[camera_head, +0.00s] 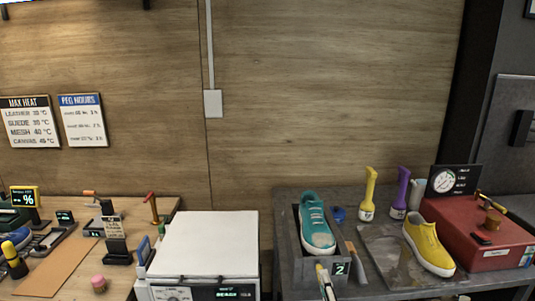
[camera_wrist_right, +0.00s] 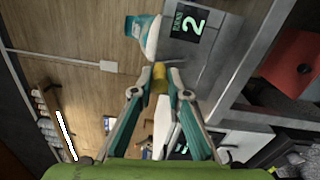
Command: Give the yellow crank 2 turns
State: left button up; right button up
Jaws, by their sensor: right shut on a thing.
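The yellow crank (camera_wrist_right: 160,74) shows as a short handle at the front of a grey stand (camera_wrist_right: 203,58). In the head view the crank (camera_head: 320,268) is a small yellow bit at the bottom, beside the stand's display (camera_head: 340,269), which reads 2. A teal sneaker (camera_head: 316,226) sits on the stand, toe toward me. My right gripper (camera_head: 326,287) reaches up from the bottom edge to the crank. In the right wrist view its teal fingers (camera_wrist_right: 159,88) are shut on the crank handle from both sides. The crank's arm is mostly hidden. My left gripper is not in view.
A white machine (camera_head: 205,245) stands left of the stand, across a gap. A wooden-handled tool (camera_head: 355,262) lies close beside the stand.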

jog(key=shift+d, duration=0.4)
jog(key=shift+d+f, duration=0.15)
jog(key=shift+d, duration=0.6)
jog(key=o, duration=0.7)
jog(key=shift+c, duration=0.2)
jog(key=s, duration=0.7)
jog(key=shift+r, duration=0.2)
jog(key=shift+f, duration=0.1)
